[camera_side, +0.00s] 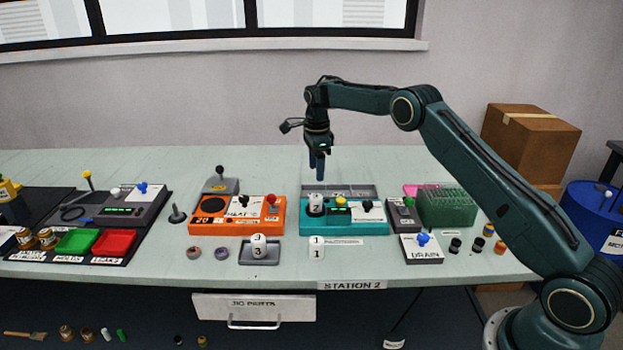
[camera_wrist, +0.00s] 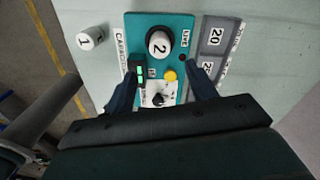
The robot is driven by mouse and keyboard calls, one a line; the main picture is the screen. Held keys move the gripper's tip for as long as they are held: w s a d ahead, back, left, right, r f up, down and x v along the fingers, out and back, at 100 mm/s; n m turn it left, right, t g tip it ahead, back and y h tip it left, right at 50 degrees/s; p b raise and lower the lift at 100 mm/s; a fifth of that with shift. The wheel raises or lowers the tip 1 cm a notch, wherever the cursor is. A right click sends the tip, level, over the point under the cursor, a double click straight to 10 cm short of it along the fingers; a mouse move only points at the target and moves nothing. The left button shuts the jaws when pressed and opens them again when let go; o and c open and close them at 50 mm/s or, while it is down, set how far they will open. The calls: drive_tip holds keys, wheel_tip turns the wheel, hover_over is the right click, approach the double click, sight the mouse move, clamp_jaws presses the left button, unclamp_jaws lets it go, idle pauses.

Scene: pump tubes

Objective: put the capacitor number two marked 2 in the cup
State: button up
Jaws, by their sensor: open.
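The capacitor marked 2 (camera_side: 316,203) is a white cylinder seated upright in a dark round holder on the teal unit (camera_side: 345,229). In the wrist view the white top of capacitor 2 (camera_wrist: 159,45) shows its number, inside a black ring. My gripper (camera_side: 317,175) hangs above the teal unit, pointing down, apart from the capacitor. In the wrist view my gripper's fingers (camera_wrist: 161,72) are spread, with nothing between them. Capacitor 2 lies just beyond the fingertips. I cannot make out for certain which thing is the cup.
The capacitor marked 1 (camera_side: 317,247) stands in front of the teal unit. The capacitor marked 3 (camera_side: 259,247) is on a grey tray (camera_side: 244,257). An orange unit (camera_side: 210,227) is left; a drain box (camera_side: 420,254) and green rack (camera_side: 447,207) are right. A grey compartment tray (camera_side: 365,189) lies behind.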

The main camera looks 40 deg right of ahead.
drive_tip(key=shift+r, duration=0.4)
idle(0.3)
drive_tip(key=s+a+r+n+t, duration=0.1)
drive_tip(key=s+a+r+n, duration=0.4)
drive_tip(key=s+r, duration=0.5)
drive_tip(key=s+a+r+n+t, duration=0.2)
drive_tip(key=s+a+r+n, duration=0.2)
drive_tip(key=s+r+n, duration=0.6)
drive_tip(key=s+a+n+t, duration=0.1)
drive_tip(key=s+n, duration=0.2)
drive_tip(key=s, duration=0.5)
drive_tip(key=s+a+f+n, duration=0.1)
drive_tip(key=s+a+n, duration=0.1)
drive_tip(key=s, duration=0.6)
drive_tip(key=s+a+f+n+t, duration=0.1)
drive_tip(key=s+n, duration=0.3)
drive_tip(key=s, duration=0.5)
drive_tip(key=shift+a+f+t, duration=0.15)
drive_tip(key=shift+a+t, duration=0.1)
drive_tip(key=shift+t, duration=0.05)
drive_tip(key=shift+w, duration=0.1)
drive_tip(key=shift+c, duration=0.6)
